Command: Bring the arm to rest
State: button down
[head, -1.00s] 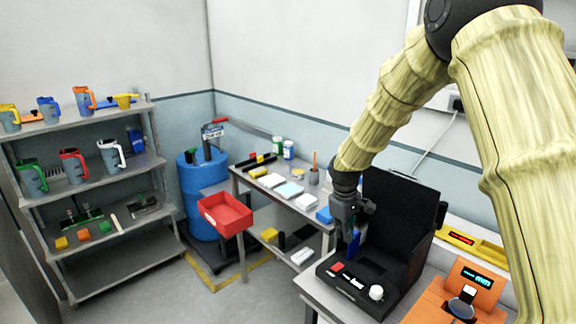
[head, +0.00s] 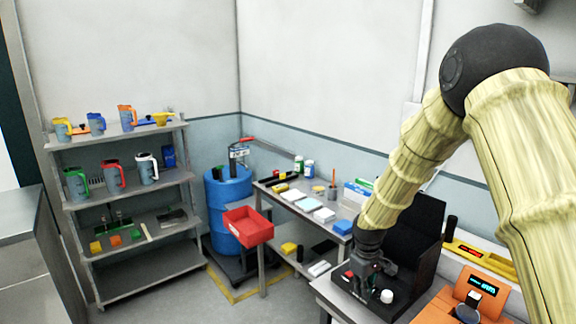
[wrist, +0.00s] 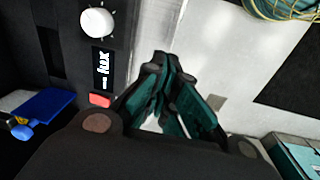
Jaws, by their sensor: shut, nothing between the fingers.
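My gripper (head: 376,288) is at the end of my arm, low over the front of a black instrument with a tall back panel (head: 415,225). In the wrist view my gripper (wrist: 165,62) shows its two dark green fingers closed together with nothing held. The knob also shows in the head view (head: 387,296). A blue piece (wrist: 45,108) is at the wrist view's left edge.
A red bin (head: 248,227), a blue drum (head: 228,195) and a shelf of jugs (head: 115,204) stand further left.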

jog(key=s+f+m+y+b, duration=0.1)
jog(key=s+f+m+b, duration=0.35)
jog(key=s+f, duration=2.6)
jog(key=s+f+m, duration=0.2)
jog(key=s+m, duration=0.1)
jog(key=s, duration=1.3)
jog(key=shift+d+f+g+b, duration=0.15)
jog(key=shift+d+g+b, duration=0.15)
jog(key=shift+d, duration=0.1)
